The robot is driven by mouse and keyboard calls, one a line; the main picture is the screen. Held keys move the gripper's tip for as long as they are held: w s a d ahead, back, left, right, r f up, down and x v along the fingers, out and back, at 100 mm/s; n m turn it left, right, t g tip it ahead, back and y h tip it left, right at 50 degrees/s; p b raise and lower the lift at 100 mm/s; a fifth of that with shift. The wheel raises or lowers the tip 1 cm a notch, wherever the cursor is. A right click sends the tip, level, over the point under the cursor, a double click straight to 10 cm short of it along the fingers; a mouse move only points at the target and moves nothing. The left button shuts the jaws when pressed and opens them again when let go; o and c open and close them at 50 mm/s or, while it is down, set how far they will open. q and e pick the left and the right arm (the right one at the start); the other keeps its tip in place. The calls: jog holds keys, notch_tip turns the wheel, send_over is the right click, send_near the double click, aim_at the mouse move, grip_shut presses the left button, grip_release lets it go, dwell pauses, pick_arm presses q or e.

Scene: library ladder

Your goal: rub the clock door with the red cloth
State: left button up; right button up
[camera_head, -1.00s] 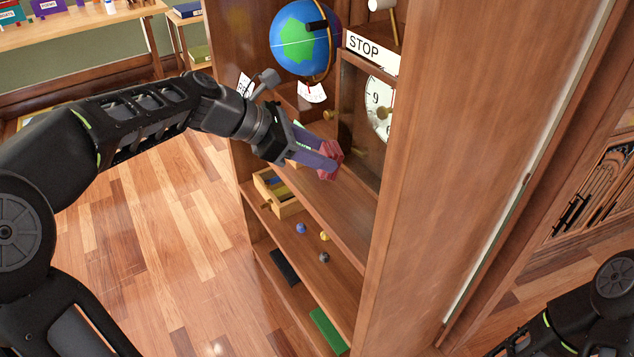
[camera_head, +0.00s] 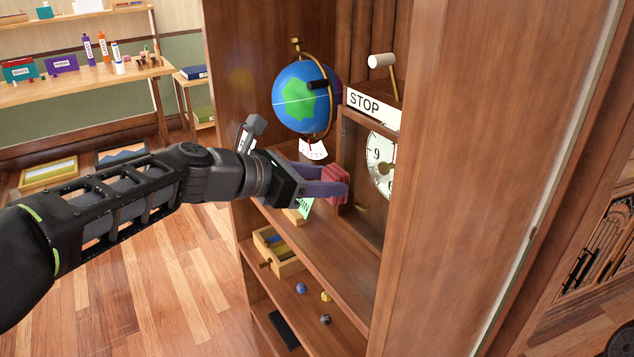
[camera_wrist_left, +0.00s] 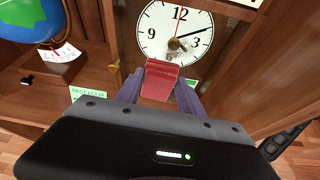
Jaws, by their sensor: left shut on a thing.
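The clock (camera_head: 365,180) stands on a cabinet shelf, with a brown case, a white dial and a white STOP sign on top. My left gripper (camera_head: 338,186) is shut on the red cloth (camera_head: 336,178), a folded pad. The cloth also shows in the left wrist view (camera_wrist_left: 161,78), just below the dial and overlapping its lower edge. I cannot tell whether it touches the door. My right gripper is not in view.
A globe (camera_head: 303,98) stands left of the clock on the same shelf. A white hammer-like thing (camera_head: 382,61) sits above the STOP sign. The cabinet's side panel (camera_head: 470,180) rises close on the right. A wooden tray (camera_head: 277,250) and small balls lie on lower shelves.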

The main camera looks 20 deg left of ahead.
aim_at(344, 170)
pick_arm(q)
jog(key=shift+w+d, duration=1.5)
jog(key=shift+w, duration=0.25)
jog(key=shift+w+d+p, duration=0.4)
jog(key=shift+w+d, duration=0.2)
jog(key=shift+w, duration=0.15)
jog(key=shift+s+d, duration=0.1)
jog(key=shift+s+d, duration=1.15)
jog(key=shift+d, duration=0.05)
jog(key=shift+s+d+p, duration=0.3)
jog(key=shift+s+d, duration=0.2)
jog(key=shift+d, duration=0.2)
jog(key=shift+s+d+p, duration=0.25)
jog(key=shift+s+d, duration=0.25)
jog(key=shift+d, duration=0.2)
jog(key=shift+r, duration=0.1)
jog(key=shift+a, duration=0.1)
